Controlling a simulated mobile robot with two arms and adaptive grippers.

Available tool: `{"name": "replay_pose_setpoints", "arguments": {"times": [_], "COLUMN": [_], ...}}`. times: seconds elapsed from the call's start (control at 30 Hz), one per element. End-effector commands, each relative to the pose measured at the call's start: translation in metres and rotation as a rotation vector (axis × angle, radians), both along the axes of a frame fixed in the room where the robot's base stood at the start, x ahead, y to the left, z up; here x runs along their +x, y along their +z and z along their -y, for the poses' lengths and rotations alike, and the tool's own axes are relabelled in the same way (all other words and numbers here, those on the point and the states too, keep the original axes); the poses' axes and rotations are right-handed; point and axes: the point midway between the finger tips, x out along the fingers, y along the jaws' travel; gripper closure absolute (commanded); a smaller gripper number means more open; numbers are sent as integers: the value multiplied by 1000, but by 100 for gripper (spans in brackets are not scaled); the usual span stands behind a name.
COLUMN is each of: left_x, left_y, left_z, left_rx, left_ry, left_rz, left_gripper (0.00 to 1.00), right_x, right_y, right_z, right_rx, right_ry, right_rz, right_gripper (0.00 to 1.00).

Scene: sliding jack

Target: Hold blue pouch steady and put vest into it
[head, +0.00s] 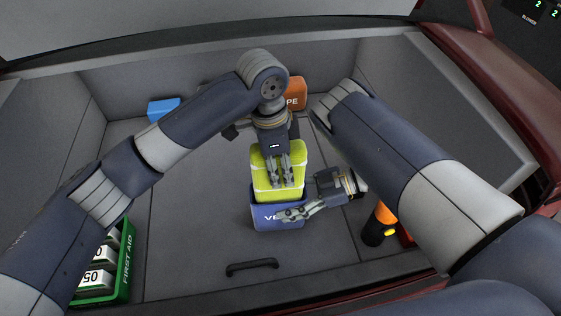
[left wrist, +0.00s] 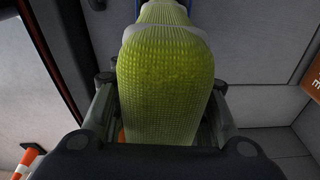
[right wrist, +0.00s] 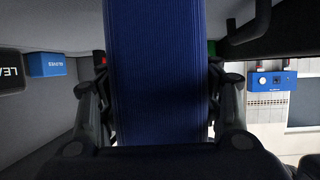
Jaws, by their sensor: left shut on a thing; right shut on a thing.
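The yellow-green vest (head: 264,163) is a folded bundle with pale stripes. Its lower end meets the open top of the blue pouch (head: 262,222); how deep it sits inside is hidden. My left gripper (head: 282,184) points down from above and is shut on the vest, which also fills the left wrist view (left wrist: 165,85). My right gripper (head: 290,215) comes from the right and is shut on the pouch near its front right. The pouch's blue side shows between the fingers in the right wrist view (right wrist: 155,75). The pouch stands upright on the trunk floor.
A green first aid box (head: 127,262) with white items is at the front left. A blue box (head: 164,109) and an orange box (head: 297,92) stand at the back. An orange and black object (head: 378,225) is at the right. A black handle (head: 252,266) lies in front of the pouch.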

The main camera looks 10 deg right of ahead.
Motion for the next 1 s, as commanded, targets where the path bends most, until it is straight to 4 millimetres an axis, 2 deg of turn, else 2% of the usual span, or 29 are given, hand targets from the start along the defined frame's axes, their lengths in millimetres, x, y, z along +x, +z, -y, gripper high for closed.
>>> {"name": "replay_pose_setpoints", "arguments": {"times": [1.0], "left_x": [0], "left_y": [-41], "left_z": [0], "left_rx": [0], "left_ry": [1], "left_rz": [-1], "left_gripper": [88], "right_x": [-1], "right_y": [-1], "right_z": [0], "right_rx": [-4], "right_ry": [0], "right_rz": [-1], "right_gripper": [68]}}
